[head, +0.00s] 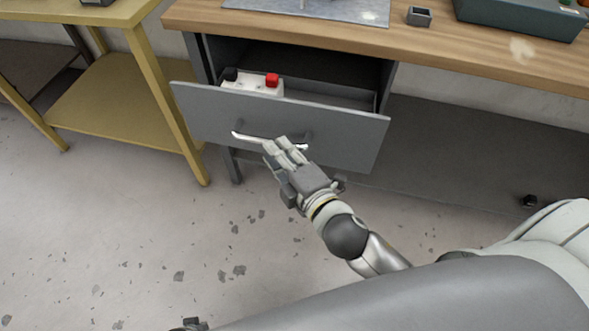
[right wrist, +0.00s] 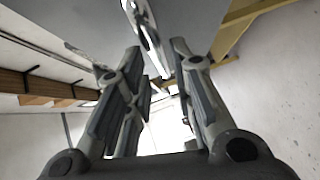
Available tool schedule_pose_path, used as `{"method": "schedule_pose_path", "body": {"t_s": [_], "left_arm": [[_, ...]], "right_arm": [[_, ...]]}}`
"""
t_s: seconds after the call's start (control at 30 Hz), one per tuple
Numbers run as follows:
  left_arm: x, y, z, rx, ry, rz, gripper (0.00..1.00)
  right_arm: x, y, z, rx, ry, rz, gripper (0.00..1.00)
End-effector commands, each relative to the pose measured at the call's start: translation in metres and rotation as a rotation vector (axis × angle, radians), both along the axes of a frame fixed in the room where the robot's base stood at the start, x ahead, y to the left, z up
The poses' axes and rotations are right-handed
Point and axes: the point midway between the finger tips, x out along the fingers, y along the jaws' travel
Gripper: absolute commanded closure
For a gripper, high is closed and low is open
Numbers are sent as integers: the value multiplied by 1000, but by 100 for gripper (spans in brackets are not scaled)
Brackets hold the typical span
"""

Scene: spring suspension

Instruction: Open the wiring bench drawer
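The wiring bench drawer (head: 330,136) is a grey drawer under the wooden bench top. It stands pulled out, with its inside showing. Its pale bar handle (head: 250,138) runs across the front and also shows in the right wrist view (right wrist: 147,36). My right gripper (head: 279,147) is at the right part of the handle and hides some of it. In the right wrist view its two fingers stand apart, with a gap between them, and the handle shows near the tips. I cannot tell whether they touch it. My left gripper does not show clearly.
A white block with a red and a black cap (head: 252,87) sits in the drawer. The bench top (head: 480,56) carries a metal plate (head: 325,10), a small dark box (head: 419,16) and a dark green case (head: 520,14). A yellow table (head: 120,105) stands to the left.

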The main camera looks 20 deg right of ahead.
Motion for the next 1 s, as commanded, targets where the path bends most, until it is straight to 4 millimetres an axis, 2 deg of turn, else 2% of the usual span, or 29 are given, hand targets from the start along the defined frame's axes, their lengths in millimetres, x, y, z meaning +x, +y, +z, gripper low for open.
{"method": "schedule_pose_path", "body": {"t_s": [0.03, 0.2, 0.4, 0.6, 1.0], "left_arm": [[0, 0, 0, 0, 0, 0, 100], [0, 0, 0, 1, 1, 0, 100], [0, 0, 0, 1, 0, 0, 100], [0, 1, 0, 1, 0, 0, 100], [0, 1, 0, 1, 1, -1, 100]], "right_arm": [[-11, -2, 0, 0, 3, 0, 77], [-38, -8, 4, 2, 4, 0, 77], [-59, -12, 8, 1, 2, 0, 77], [-68, -14, 10, 0, 0, 0, 77], [-68, -14, 10, 0, 0, 0, 77]]}}
